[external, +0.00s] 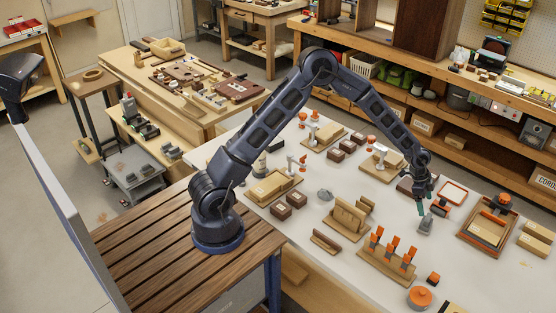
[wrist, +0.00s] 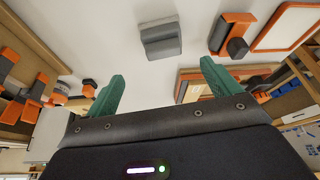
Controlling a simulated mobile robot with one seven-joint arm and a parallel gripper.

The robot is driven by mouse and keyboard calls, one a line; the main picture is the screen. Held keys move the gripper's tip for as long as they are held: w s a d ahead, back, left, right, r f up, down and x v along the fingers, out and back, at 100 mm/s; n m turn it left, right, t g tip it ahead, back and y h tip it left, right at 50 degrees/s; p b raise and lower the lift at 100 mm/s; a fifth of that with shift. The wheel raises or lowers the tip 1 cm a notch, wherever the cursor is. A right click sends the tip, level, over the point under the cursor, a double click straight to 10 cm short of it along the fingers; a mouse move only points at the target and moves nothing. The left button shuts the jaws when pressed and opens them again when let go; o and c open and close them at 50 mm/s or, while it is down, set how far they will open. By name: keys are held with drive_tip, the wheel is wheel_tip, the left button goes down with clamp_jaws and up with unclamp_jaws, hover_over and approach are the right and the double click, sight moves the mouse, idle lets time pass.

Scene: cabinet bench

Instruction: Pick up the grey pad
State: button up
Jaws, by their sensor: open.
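A grey pad (wrist: 161,40), a small block with a lighter and a darker face, lies on the white table top beyond my fingertips in the wrist view. In the external view the grey pad (external: 425,225) sits just below my gripper (external: 421,209). In the wrist view my gripper (wrist: 162,74) has its two green fingers wide apart with nothing between them. The pad lies ahead of the gap, apart from both fingers.
An orange and dark grey piece (wrist: 230,36) lies right of the pad, beside an orange-framed white board (wrist: 288,27). A wooden rack with orange clips (external: 386,264) and a wooden tray (external: 487,229) stand nearby. Bare white table surrounds the pad.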

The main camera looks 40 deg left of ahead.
sight(429, 217)
drive_tip(key=x, duration=0.5)
drive_tip(key=shift+a, duration=0.1)
drive_tip(key=shift+w+x, duration=0.2)
drive_tip(key=shift+x, duration=1.2)
drive_tip(key=shift+w+x, duration=0.2)
drive_tip(key=shift+x, duration=1.2)
drive_tip(key=shift+r, duration=0.1)
drive_tip(key=c, duration=1.1)
